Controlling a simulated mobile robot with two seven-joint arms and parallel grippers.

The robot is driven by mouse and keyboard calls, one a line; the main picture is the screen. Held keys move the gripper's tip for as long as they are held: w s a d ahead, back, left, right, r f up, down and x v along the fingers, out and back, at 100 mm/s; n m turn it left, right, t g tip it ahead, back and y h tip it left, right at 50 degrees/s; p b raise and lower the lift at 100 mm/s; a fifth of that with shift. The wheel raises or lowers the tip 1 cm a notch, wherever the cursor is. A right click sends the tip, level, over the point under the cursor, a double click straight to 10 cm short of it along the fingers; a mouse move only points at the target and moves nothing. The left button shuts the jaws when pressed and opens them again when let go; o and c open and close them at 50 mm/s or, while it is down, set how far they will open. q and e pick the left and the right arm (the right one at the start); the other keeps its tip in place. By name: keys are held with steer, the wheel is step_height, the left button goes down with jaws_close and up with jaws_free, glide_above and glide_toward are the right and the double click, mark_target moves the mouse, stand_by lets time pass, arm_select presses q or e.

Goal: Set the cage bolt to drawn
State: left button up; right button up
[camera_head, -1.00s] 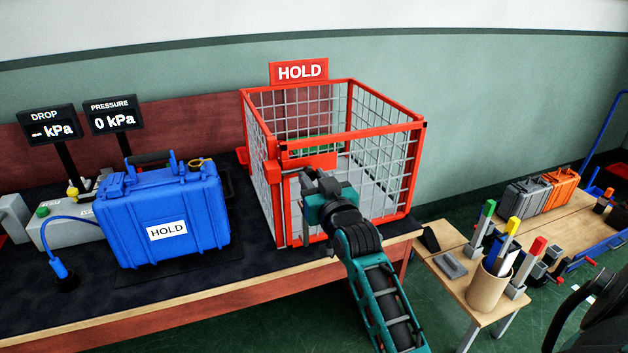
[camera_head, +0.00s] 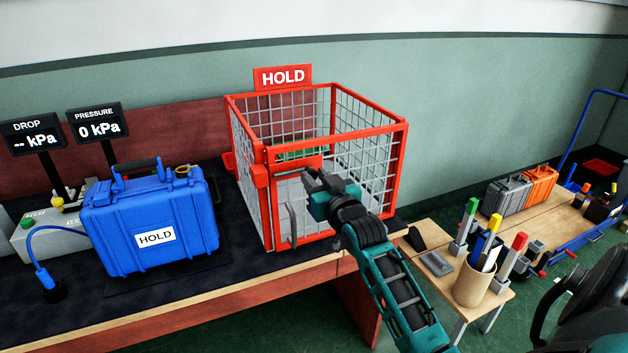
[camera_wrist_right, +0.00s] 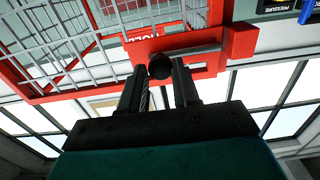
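The red-framed wire cage (camera_head: 398,150) stands on the dark bench, with a HOLD sign above it. Its front door has a grey upright handle (camera_head: 291,222). In the right wrist view, the cage bolt shows as a grey rod (camera_wrist_right: 195,51) along a red plate, with a round black knob (camera_wrist_right: 160,66). My right gripper (camera_head: 314,180) is at the door's upper part and hides the knob in the head view. In the wrist view its fingers (camera_wrist_right: 160,82) are apart, with the knob at their tips between them. I cannot tell whether they touch it. My left gripper is not in view.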

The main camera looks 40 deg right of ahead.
steer(key=o, duration=0.4)
steer(key=shift+d, duration=0.25)
steer(key=shift+o, duration=0.2)
steer(key=shift+a, duration=0.1)
steer(key=shift+s, duration=0.25)
steer(key=v, duration=1.2)
steer(key=shift+s+a, duration=0.15)
steer(key=shift+s, duration=0.05)
